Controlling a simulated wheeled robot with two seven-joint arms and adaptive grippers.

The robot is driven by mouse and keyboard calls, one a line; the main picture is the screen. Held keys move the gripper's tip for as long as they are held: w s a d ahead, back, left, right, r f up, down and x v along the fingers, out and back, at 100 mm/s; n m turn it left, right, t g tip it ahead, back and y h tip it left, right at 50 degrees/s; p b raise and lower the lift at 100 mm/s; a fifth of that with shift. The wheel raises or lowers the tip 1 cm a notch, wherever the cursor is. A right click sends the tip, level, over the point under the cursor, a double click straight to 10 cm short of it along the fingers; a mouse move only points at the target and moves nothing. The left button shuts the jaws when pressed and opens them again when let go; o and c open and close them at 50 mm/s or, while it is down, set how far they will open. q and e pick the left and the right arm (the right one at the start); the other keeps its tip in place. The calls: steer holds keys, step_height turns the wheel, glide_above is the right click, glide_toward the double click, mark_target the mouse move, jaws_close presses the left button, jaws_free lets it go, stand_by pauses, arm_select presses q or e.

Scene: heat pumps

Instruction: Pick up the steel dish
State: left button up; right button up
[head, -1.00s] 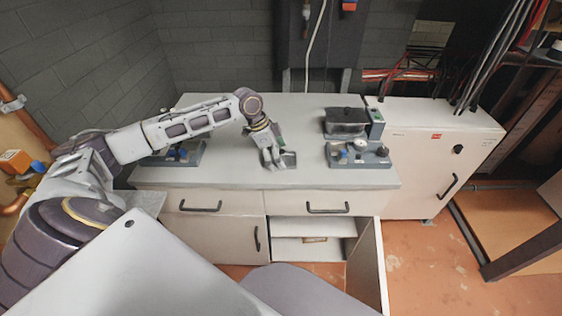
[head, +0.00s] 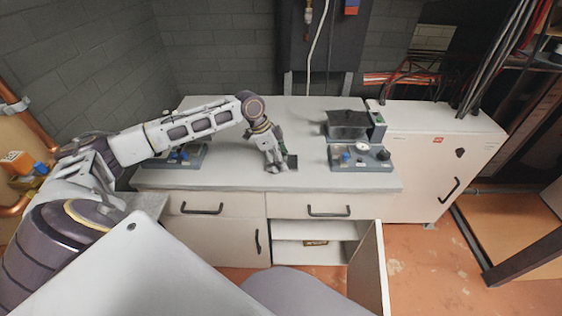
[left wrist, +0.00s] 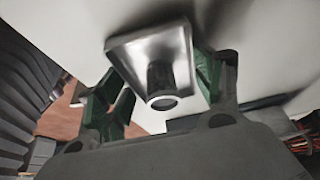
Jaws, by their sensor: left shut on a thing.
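The steel dish (left wrist: 140,52) shows close up in the left wrist view as a shiny, square, shallow metal piece with a raised rim. A dark round stub stands out from its middle. My left gripper (left wrist: 160,88) has its green fingers on either side of the dish and is shut on it. In the head view my left gripper (head: 277,165) points down at the front middle of the worktop, with the dish (head: 292,162) as a small dark shape at its right. Whether the dish is clear of the worktop cannot be told. My right gripper is not in view.
The grey worktop (head: 235,180) has free room in its middle. A device with a dark box (head: 348,125) stands to the right, another device (head: 185,156) behind my left arm. A lower cabinet door (head: 367,265) stands open. A white cabinet (head: 425,180) is at the right.

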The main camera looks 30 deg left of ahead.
arm_select(q)
steer(key=shift+r, duration=0.15)
steer(key=shift+r, duration=0.6)
step_height(320, 180, up, 8)
steer(key=shift+r+p, duration=0.1)
steer(key=shift+p, duration=0.3)
steer(key=shift+r, duration=0.15)
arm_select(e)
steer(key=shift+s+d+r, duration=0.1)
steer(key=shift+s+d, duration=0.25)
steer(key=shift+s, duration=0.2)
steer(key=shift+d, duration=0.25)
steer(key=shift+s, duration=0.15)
